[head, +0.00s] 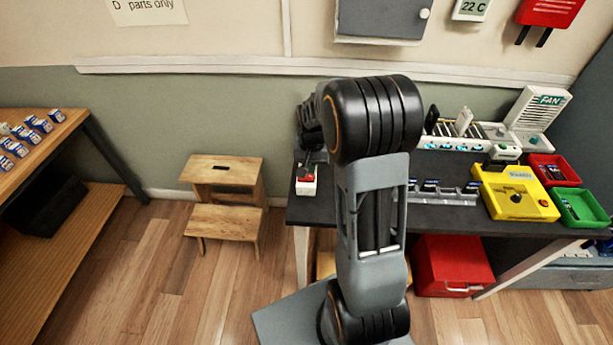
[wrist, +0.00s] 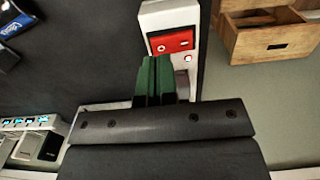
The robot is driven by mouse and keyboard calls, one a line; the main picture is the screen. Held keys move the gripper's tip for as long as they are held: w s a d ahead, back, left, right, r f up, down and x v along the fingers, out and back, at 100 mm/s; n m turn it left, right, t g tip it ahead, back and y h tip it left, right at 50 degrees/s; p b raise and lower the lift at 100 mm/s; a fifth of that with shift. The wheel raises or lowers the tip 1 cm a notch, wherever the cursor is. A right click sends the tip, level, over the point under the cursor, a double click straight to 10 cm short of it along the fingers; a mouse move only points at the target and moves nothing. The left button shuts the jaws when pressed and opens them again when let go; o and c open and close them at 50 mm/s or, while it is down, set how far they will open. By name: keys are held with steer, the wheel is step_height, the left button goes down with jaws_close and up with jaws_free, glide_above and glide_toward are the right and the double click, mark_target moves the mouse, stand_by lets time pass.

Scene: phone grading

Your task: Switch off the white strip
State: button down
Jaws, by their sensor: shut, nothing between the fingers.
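The white strip (wrist: 158,18) carries a red rocker switch (wrist: 172,42) with pale marks on it. A small round spot (wrist: 187,58) shows beside the rocker; I cannot tell whether it is lit. In the head view the white strip (head: 306,188) lies at the left end of the dark bench. My gripper (wrist: 157,62) is shut and empty, its green fingertips close to the rocker's edge. I cannot tell whether they touch it. The fingers and gripper body hide part of the strip. In the head view my gripper (head: 311,160) is small and dark above the strip.
The dark bench (head: 455,227) also holds a yellow tester (head: 512,207), a phone rack (head: 435,192), a red tray (head: 553,170) and a green tray (head: 582,207). A wooden step stool (head: 226,222) stands left of the bench. A red box (head: 453,266) sits underneath.

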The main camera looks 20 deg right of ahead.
steer(key=shift+f, duration=0.35)
steer(key=shift+f+b, duration=0.95)
steer(key=shift+f, duration=0.05)
steer(key=shift+r, duration=0.1)
steer(key=shift+r+p, duration=2.75)
steer(key=shift+r, duration=0.75)
